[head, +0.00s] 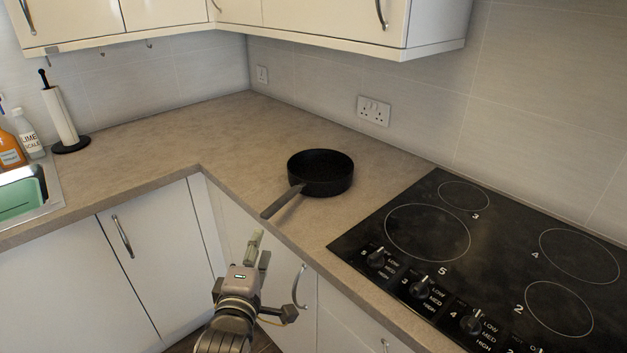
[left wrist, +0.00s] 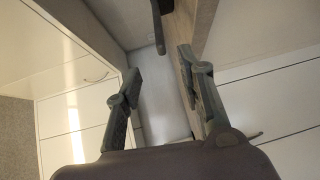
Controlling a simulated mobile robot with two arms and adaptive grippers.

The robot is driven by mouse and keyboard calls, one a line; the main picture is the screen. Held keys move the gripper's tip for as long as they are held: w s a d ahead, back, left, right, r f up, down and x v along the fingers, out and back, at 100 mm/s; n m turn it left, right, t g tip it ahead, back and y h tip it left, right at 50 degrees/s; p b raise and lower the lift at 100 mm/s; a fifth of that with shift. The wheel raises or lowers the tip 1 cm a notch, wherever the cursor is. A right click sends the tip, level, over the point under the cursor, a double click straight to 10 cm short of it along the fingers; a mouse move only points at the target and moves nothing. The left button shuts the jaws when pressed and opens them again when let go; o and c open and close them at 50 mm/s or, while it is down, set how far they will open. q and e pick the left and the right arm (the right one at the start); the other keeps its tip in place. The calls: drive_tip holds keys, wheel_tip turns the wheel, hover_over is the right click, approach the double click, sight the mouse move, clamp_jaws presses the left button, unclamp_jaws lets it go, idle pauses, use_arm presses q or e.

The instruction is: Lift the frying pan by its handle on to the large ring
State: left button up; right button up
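The black frying pan (head: 320,174) sits upright on the worktop, left of the hob. Its handle (head: 283,202) points toward the front edge and sticks out over it. A dark bar that looks like the handle (left wrist: 158,22) shows at the top of the left wrist view. The large ring (head: 427,232), marked 5, is bare at the hob's near left. My left gripper (head: 260,251) is in front of the counter, below and apart from the handle. In the left wrist view its fingers (left wrist: 160,64) are spread with nothing between them. My right gripper is out of view.
The black hob (head: 490,240) has several rings and a row of knobs (head: 422,283) along its front. Wall cupboards (head: 340,22) hang above the worktop (head: 235,135). A paper towel holder (head: 62,118), bottles (head: 29,137) and sink (head: 27,195) are at left.

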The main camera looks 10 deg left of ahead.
use_arm(q)
drive_tip(key=p, duration=0.1)
approach(271, 206)
drive_tip(key=w, duration=0.2)
drive_tip(key=w+f, duration=0.1)
drive_tip(key=w, duration=0.2)
drive_tip(key=shift+w+a+f, duration=0.1)
drive_tip(key=shift+a, duration=0.05)
drive_tip(key=w, duration=0.2)
drive_tip(key=w+p, duration=0.1)
drive_tip(key=w, duration=0.1)
drive_tip(key=shift+w+a+f, duration=0.2)
drive_tip(key=shift+w, duration=0.35)
clamp_jaws()
drive_tip(key=shift+r, duration=0.2)
